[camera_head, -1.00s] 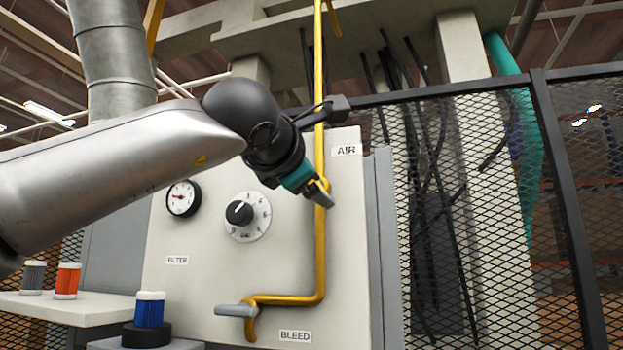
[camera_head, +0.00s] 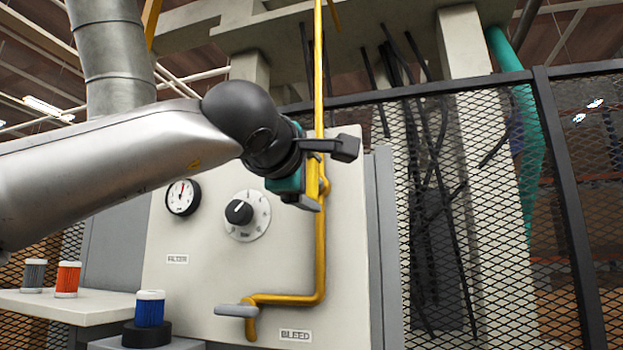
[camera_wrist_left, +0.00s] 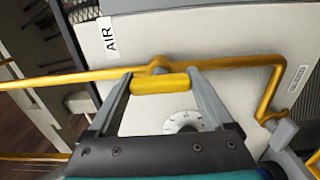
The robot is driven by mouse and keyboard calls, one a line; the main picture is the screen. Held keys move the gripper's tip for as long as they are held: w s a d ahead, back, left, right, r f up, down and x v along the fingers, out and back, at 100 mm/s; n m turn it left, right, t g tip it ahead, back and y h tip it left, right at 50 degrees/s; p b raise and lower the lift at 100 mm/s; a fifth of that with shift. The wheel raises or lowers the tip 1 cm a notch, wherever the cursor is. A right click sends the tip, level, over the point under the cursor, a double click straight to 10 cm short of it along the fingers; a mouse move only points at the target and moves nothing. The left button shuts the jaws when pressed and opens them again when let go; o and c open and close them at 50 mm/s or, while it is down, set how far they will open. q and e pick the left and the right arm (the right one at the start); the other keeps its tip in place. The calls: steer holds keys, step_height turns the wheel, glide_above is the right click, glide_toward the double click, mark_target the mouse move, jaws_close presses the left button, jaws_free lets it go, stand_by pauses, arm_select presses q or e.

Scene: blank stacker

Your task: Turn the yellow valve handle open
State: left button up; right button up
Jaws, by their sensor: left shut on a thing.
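The yellow valve handle (camera_wrist_left: 160,84) sits between my left gripper's fingers in the left wrist view, lying parallel to the yellow pipe (camera_wrist_left: 72,79) beside it. In the head view the handle (camera_head: 312,178) is partly hidden by my gripper and stands about upright along the pipe (camera_head: 320,245). My left gripper (camera_head: 314,190) is shut on the handle, and it also shows in the left wrist view (camera_wrist_left: 160,86). My right gripper is not in view.
A gauge (camera_head: 182,197) and a black dial (camera_head: 240,212) are on the panel (camera_head: 200,290), left of the pipe. A grey lever (camera_head: 236,310) is below, near the BLEED label (camera_head: 296,335). Filters stand at lower left. A mesh fence (camera_head: 480,220) is at right.

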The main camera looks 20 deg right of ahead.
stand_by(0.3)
arm_select(q)
steer(key=o, duration=1.1)
steer(key=shift+o, duration=0.2)
steer(key=shift+s, duration=0.1)
steer(key=shift+s+a+b, duration=0.2)
steer(key=shift+b, duration=0.1)
steer(key=b+v, duration=0.5)
steer(key=v, duration=0.9)
steer(key=shift+s+a+b, duration=0.15)
steer(key=shift+s+b, duration=0.1)
steer(key=shift+b, duration=0.15)
